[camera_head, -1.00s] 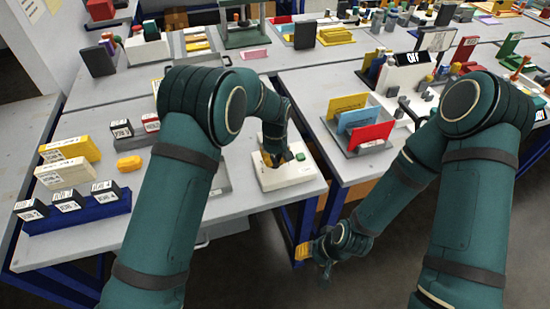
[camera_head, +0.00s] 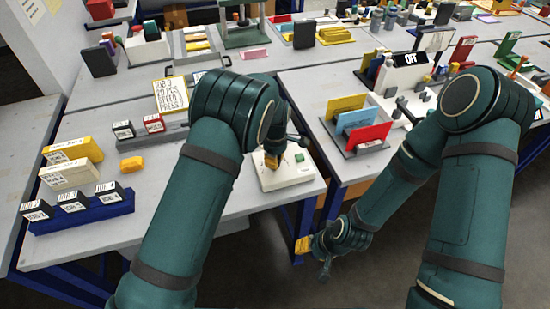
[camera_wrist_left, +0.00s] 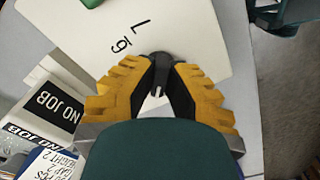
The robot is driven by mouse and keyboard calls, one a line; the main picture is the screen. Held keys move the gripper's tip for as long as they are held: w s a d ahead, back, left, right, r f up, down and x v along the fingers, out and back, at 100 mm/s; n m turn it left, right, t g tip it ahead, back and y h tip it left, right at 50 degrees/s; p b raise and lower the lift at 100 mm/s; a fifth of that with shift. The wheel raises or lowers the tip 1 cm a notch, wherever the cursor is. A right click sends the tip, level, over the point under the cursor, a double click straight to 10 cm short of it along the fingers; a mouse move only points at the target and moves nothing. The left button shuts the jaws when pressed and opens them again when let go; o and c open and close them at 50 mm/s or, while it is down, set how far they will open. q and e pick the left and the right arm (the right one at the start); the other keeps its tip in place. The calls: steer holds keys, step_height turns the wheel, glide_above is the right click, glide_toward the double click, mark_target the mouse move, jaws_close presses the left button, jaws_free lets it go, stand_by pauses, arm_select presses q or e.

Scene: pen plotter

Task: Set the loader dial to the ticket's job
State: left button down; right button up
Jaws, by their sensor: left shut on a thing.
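The loader (camera_head: 284,180) is a cream box at the front edge of the left table, with a green button (camera_head: 300,157). My left gripper (camera_head: 272,160) is over it, pointing down. In the left wrist view its yellow fingers (camera_wrist_left: 160,95) are shut on the black dial (camera_wrist_left: 159,62), whose lower part they hide. Marks "L" and what looks like "6" or "9" stand beside the dial. The ticket (camera_head: 171,95) is a white, yellow-edged card standing behind; its top line starts with "JOB", the number is unclear. My right gripper (camera_head: 303,246) hangs low before the tables, its opening unclear.
A "NO JOB" display (camera_wrist_left: 54,106) shows beside the loader in the left wrist view. A blue rack (camera_head: 80,215) with several labelled blocks and a yellow block (camera_head: 132,163) stand left. A coloured-panel holder (camera_head: 352,130) stands right, across a table gap.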

arm_select(q)
steer(key=shift+s+f+n, duration=0.1)
steer(key=shift+n, duration=0.8)
steer(key=c, duration=1)
jaws_free()
step_height(320, 180, up, 12)
